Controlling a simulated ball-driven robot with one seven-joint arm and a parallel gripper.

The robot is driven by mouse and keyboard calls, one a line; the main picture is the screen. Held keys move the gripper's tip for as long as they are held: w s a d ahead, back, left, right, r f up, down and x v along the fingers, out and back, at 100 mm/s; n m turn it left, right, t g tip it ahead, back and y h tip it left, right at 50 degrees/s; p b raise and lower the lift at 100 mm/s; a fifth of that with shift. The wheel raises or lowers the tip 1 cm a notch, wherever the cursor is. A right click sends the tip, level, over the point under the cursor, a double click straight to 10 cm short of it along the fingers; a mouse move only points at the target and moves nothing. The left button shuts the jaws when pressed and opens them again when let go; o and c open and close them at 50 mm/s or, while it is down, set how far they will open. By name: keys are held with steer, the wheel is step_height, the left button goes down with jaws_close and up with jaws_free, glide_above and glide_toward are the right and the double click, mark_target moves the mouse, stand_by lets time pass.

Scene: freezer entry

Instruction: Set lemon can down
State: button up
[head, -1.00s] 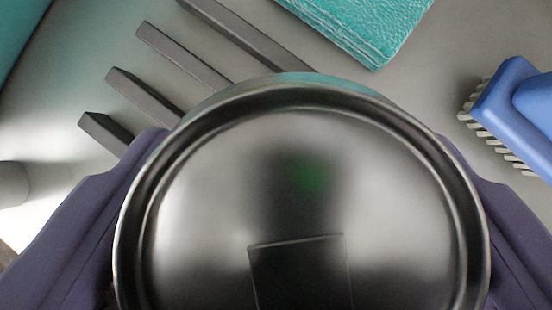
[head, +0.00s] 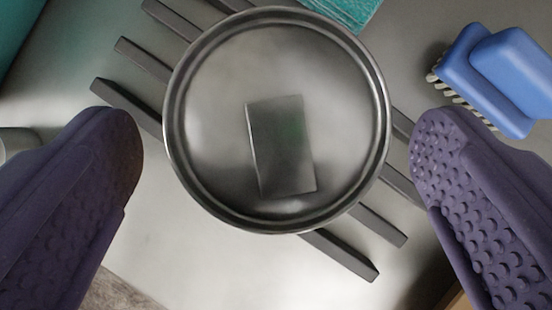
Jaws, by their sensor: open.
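The lemon can (head: 215,75) shows from above as a round metal top with a raised rim and a rectangular patch in the middle. Its side and label are hidden. It stands on the dark slatted rack (head: 340,253), whose bars stick out on both sides of it. My gripper (head: 275,150) is open, with one purple finger left of the can and the other right of it. Clear gaps separate both fingers from the rim.
A blue scrubbing brush (head: 500,75) with pale bristles lies at the upper right. A folded teal cloth (head: 350,10) is at the top, behind the can. A pale grey round object (head: 18,145) is at the left edge. The grey surface (head: 200,250) in front is bare.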

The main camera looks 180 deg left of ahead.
steer(key=p+v, duration=0.3)
steer(key=v, duration=0.6)
steer(key=w+r+t, duration=0.2)
steer(key=r+t, duration=0.1)
steer(key=r, duration=1)
steer(key=w+r+t, duration=0.2)
steer(key=w+r, duration=0.1)
steer(key=r, duration=1)
steer(key=s+r+t, duration=0.2)
steer(key=s+r, duration=0.1)
steer(key=r, duration=0.7)
steer(key=s+r+t, duration=0.1)
steer(key=s+r, duration=0.3)
steer(key=r, duration=0.6)
steer(key=shift+r+t, duration=0.35)
steer(key=shift+t, duration=0.05)
steer(key=shift+d+f+b, duration=0.1)
steer(key=shift+f+b, duration=0.5)
steer(key=shift+b, duration=0.15)
